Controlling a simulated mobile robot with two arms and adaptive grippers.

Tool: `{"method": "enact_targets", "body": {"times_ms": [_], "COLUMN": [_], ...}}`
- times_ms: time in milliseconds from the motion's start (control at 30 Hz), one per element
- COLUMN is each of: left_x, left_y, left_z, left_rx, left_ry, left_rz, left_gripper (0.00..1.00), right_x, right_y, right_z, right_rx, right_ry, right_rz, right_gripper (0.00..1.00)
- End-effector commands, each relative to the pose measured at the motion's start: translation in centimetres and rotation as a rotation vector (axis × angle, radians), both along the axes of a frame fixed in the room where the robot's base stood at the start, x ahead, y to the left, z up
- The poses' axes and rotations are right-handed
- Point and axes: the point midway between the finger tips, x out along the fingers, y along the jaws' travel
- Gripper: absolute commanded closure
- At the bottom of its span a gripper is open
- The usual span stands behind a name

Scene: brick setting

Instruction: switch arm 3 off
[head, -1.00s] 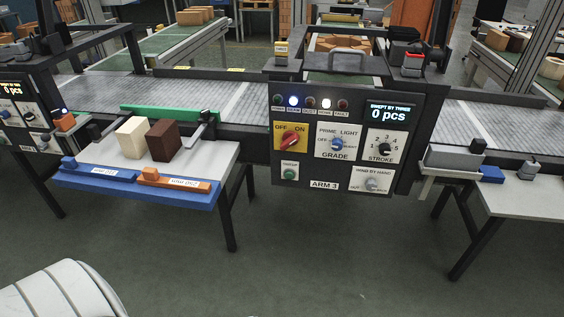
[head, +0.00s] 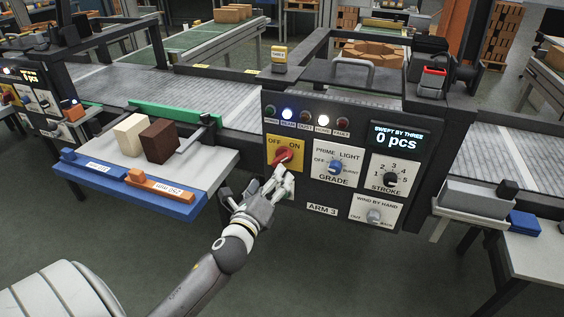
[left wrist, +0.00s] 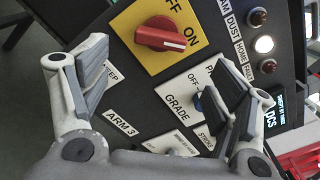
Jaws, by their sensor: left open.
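The ARM 3 control panel (head: 328,208) faces me. Its yellow OFF/ON plate (head: 272,144) carries a red rotary switch (head: 285,156). In the left wrist view the red switch (left wrist: 166,34) has its handle end toward ON. My left gripper (head: 276,181) is just below and in front of the switch, at the plate's lower edge. In the left wrist view its fingers (left wrist: 160,68) are spread apart with nothing between them, and the switch sits beyond the gap, apart from both. The gripper hides the small plate under the switch. My right gripper is out of view.
Beside the switch are the GRADE knob (head: 336,167), STROKE knob (head: 390,180) and WIND BY HAND knob (head: 374,216). The display (head: 396,138) reads 0 pcs; the BEAM and HOME lamps are lit. A blue-edged shelf (head: 190,207) with blocks juts out at left.

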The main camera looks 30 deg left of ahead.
Motion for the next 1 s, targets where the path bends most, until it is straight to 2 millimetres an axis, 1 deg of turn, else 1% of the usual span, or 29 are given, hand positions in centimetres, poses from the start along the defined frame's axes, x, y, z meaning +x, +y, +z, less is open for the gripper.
{"method": "enact_targets", "body": {"times_ms": [100,200,400,500,700,933,967,1000], "left_x": [2.1,3.9,6.8,7.8,8.7,8.7,8.7,8.7], "left_y": [0.6,1.0,1.7,1.9,2.0,2.1,2.1,2.1], "left_z": [0.2,0.2,0.1,0.0,0.0,0.0,0.0,0.0], "left_rx": [0.0,-0.002,-0.002,-0.003,-0.004,-0.004,-0.004,-0.004], "left_ry": [-0.002,-0.002,0.0,0.0,0.0,0.0,0.0,0.0], "left_rz": [0.001,0.0,0.001,-0.001,-0.001,-0.001,-0.001,-0.001], "left_gripper": [0.18,0.18,0.18,0.18,0.18,0.18,0.19,0.24], "right_x": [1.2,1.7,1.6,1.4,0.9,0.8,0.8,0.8], "right_y": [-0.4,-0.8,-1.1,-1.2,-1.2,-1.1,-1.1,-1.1], "right_z": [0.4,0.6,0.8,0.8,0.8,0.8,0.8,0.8], "right_rx": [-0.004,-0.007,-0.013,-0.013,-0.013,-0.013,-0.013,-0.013], "right_ry": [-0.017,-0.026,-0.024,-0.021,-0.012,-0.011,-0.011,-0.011], "right_rz": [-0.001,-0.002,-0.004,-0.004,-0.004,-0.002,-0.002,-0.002], "right_gripper": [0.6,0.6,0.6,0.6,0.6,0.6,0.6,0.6]}}
